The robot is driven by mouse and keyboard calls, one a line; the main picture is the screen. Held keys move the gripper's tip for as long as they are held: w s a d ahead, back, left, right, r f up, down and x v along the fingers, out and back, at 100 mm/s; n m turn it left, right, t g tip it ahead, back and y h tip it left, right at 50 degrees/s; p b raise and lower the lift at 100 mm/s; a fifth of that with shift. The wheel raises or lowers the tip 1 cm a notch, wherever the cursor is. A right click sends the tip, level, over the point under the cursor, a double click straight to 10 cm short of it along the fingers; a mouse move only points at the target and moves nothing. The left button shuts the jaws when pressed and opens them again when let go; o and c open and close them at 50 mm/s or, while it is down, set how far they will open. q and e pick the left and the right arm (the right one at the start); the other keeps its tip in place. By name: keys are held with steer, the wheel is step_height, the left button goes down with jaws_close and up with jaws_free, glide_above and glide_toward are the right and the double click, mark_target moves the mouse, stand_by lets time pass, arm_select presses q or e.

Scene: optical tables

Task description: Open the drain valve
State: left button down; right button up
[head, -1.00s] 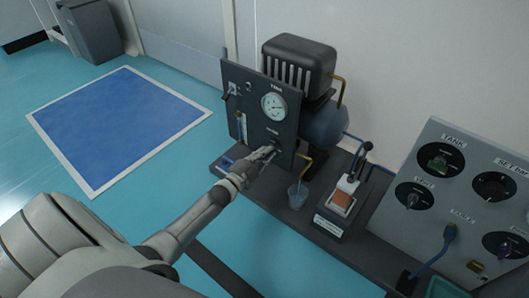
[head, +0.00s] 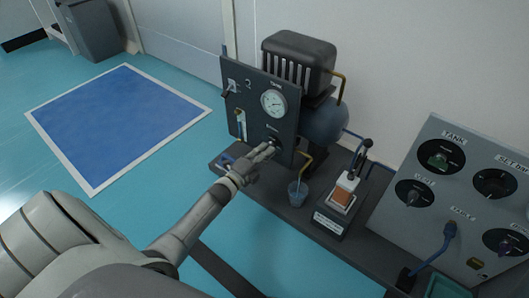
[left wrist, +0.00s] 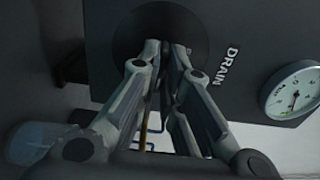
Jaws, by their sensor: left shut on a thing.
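The drain valve is a dark round fitting low on the dark upright panel (head: 238,92). In the left wrist view its dark disc (left wrist: 125,32) shows beside the DRAIN label (left wrist: 229,66). My left gripper (head: 271,148) reaches the panel at this valve. In the left wrist view the two fingers (left wrist: 168,48) are shut on the valve's handle, which they mostly hide; its exact angle cannot be told. A brass drain tube (head: 305,160) bends down to a clear cup (head: 297,193) on the dark bench. My right gripper is not in view.
A pressure gauge (head: 273,103) sits above the valve. A compressor with a finned head (head: 298,62) and blue tank (head: 325,122) stands behind. A lever device (head: 345,192) and a grey knob panel (head: 465,165) are to the right.

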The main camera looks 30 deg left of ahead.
arm_select(q)
steer(key=shift+d+f, duration=0.1)
steer(key=c, duration=1.6)
jaws_free()
steer(key=s+a, duration=0.1)
steer(key=s, duration=1.1)
